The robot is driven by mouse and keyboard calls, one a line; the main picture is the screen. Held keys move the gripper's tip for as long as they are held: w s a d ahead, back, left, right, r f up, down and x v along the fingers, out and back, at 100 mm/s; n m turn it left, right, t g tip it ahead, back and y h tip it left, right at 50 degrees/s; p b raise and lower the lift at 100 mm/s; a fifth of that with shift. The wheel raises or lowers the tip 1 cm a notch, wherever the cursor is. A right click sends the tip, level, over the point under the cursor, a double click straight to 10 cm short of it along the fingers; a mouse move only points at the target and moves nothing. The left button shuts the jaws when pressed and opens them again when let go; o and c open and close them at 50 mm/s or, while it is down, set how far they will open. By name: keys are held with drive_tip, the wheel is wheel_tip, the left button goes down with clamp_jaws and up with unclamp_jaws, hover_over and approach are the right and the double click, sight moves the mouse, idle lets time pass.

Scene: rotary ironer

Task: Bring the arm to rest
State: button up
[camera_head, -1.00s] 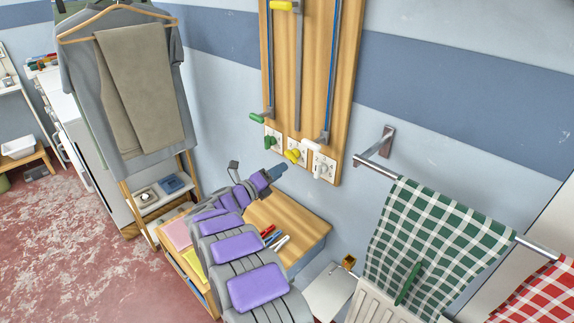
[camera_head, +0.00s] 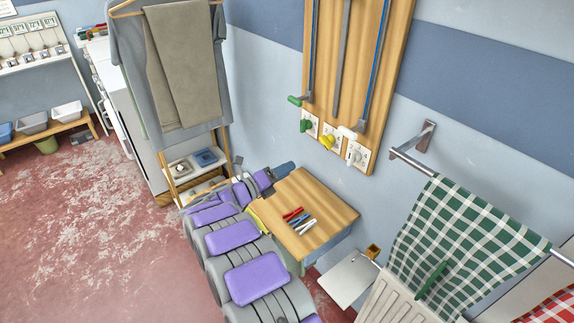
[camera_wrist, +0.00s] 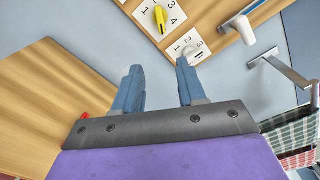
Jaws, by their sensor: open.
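My gripper (camera_wrist: 158,88) is open in the wrist view, its two blue fingers apart with nothing between them. In the head view my grey and purple arm reaches away over the floor. My gripper (camera_head: 284,170) is at its far end, beside the left back edge of a small wooden table (camera_head: 330,212). The wooden wall board (camera_head: 385,60) stands beyond it, with a green knob (camera_head: 305,125), a yellow knob (camera_head: 328,142) and a white knob (camera_head: 355,158) on numbered plates. The yellow knob also shows in the wrist view (camera_wrist: 160,18).
Several pens (camera_head: 298,221) lie on the table. A rail (camera_head: 405,160) with a green checked cloth (camera_head: 465,235) sticks out at the right. A clothes rack with grey trousers (camera_head: 182,65) stands at the left. Open red floor (camera_head: 90,240) lies left of my arm.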

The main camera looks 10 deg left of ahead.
drive_tip(key=shift+w, duration=0.1)
drive_tip(key=w+a+r+n+t+y, duration=0.15)
drive_tip(key=w+r+n+y, duration=0.45)
drive_tip(key=r+n+y, duration=0.7)
drive_tip(key=s+d+r+n+g+y, duration=0.2)
drive_tip(key=s+r+n+g+y, duration=0.1)
drive_tip(key=s+n, duration=0.25)
drive_tip(key=s+d+f+n+g+h, duration=0.1)
drive_tip(key=s+d+f+n+g, duration=0.2)
drive_tip(key=s+d, duration=0.7)
drive_tip(key=s+d+f+n+g+h, duration=0.2)
drive_tip(key=s+d+n+g, duration=0.4)
drive_tip(key=s, duration=1.6)
drive_tip(key=s+d+f+n+g+h, duration=0.2)
drive_tip(key=s+d+f+n+g, duration=0.2)
drive_tip(key=s+d, duration=1.2)
drive_tip(key=shift+f+g, duration=0.35)
drive_tip(key=shift+g, duration=0.4)
